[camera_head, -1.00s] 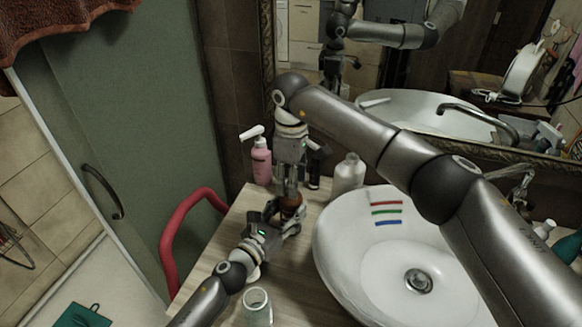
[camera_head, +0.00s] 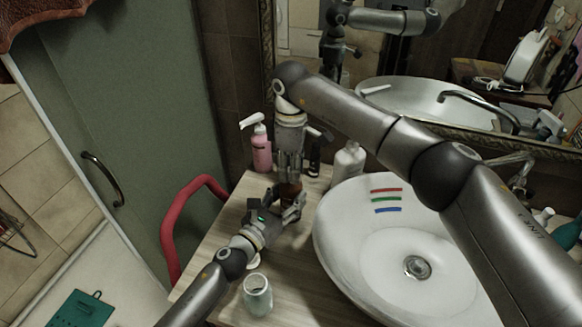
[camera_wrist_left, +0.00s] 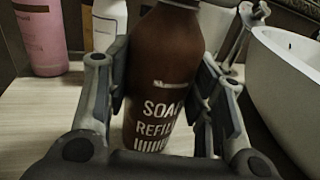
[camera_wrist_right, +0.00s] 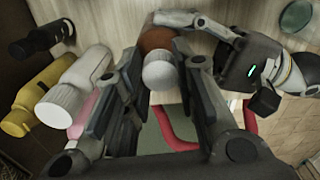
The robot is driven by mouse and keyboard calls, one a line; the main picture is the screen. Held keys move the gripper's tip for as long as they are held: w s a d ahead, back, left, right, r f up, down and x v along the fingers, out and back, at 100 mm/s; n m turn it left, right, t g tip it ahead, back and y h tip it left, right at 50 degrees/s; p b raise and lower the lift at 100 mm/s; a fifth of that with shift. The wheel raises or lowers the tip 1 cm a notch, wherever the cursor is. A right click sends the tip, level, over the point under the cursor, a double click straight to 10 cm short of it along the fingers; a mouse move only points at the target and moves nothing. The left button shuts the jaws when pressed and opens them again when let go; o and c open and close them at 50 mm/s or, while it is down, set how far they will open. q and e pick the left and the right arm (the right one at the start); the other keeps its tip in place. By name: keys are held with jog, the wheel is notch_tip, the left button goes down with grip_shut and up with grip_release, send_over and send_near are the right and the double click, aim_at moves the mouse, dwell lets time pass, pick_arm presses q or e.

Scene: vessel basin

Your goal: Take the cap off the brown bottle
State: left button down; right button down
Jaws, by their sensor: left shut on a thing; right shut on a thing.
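The brown bottle (camera_head: 290,193) stands upright on the wooden counter, left of the basin. In the left wrist view the brown bottle (camera_wrist_left: 165,70) carries white lettering; its top is cut off by the frame. My left gripper (camera_head: 284,208) is shut around the bottle's body from the side. My right gripper (camera_head: 289,178) points down from above the bottle. In the right wrist view its fingers close on the pale round cap (camera_wrist_right: 160,73), with the brown bottle (camera_wrist_right: 156,40) directly beyond. I cannot tell whether the cap is loose or still seated.
A pink pump bottle (camera_head: 261,150) and a white bottle (camera_head: 348,162) stand behind. A glass jar (camera_head: 258,296) stands near the counter's front. The basin (camera_head: 350,240) is close on the right, and a red rail (camera_head: 170,235) borders the left. Clear counter lies beside the jar.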

jog(key=n, duration=1.5)
jog(key=shift+w+r, duration=0.1)
jog(key=n, duration=0.7)
jog(key=shift+n, duration=0.4)
jog(key=n, duration=0.6)
jog(key=shift+n, duration=0.3)
jog(key=n, duration=1.1)
jog(key=shift+r, duration=0.1)
jog(key=n, duration=0.6)
jog(key=shift+n, duration=0.3)
pick_arm(q)
jog(key=shift+d, duration=0.1)
pick_arm(e)
jog(key=n, duration=0.5)
jog(key=shift+n, duration=0.3)
jog(key=shift+r, duration=0.2)
